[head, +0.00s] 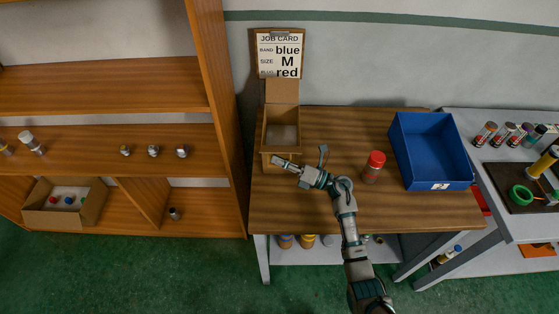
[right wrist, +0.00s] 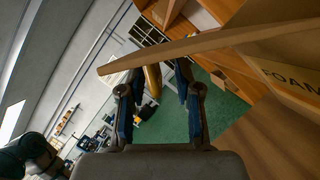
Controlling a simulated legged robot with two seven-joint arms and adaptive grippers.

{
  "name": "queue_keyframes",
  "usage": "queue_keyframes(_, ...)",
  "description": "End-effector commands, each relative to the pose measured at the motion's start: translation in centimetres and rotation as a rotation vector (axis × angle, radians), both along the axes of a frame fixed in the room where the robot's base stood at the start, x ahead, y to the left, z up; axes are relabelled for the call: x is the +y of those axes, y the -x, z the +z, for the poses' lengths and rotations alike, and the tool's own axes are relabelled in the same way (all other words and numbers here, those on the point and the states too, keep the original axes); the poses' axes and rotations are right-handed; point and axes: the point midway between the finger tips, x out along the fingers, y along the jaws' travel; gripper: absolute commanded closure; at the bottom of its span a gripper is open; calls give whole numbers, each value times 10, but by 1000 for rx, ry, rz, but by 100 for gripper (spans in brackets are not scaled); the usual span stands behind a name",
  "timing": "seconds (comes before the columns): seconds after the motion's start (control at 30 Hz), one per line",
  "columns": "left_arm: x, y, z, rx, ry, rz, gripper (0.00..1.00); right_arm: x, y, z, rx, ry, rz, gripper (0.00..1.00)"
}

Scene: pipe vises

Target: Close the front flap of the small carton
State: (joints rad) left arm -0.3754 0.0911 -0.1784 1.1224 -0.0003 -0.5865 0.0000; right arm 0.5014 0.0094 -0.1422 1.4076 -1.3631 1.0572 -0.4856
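The small carton (head: 264,132) stands on the wooden table, open at the top, with something pale inside. Its back flap (head: 283,92) stands up. In the right wrist view the carton wall (right wrist: 290,72) bears the word FOAM, and a cardboard flap (right wrist: 205,42), seen nearly edge-on, sticks out across the picture. It appears to be the front flap; the head view shows it poorly behind my gripper. My right gripper (head: 303,158) is at the carton's front, fingers spread and empty. In the right wrist view its fingertips (right wrist: 158,75) are close to the flap; contact cannot be told. My left gripper is out of view.
A red-capped jar (head: 373,167) and a blue bin (head: 437,153) stand right of my arm. A job card (head: 279,53) is behind the carton. A wooden shelf unit (head: 215,75) rises close on the left. Table front left is clear.

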Motion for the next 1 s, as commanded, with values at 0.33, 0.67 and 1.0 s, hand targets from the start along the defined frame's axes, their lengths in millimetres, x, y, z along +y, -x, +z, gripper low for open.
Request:
queue_keyframes(0.33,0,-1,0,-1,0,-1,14,-1,0,0,0,1,-1,100)
queue_keyframes(0.67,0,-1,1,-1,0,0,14,-1,-1,0,2,0,-2,100)
queue_keyframes(1.0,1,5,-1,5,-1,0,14,-1,-1,0,7,0,-2,100)
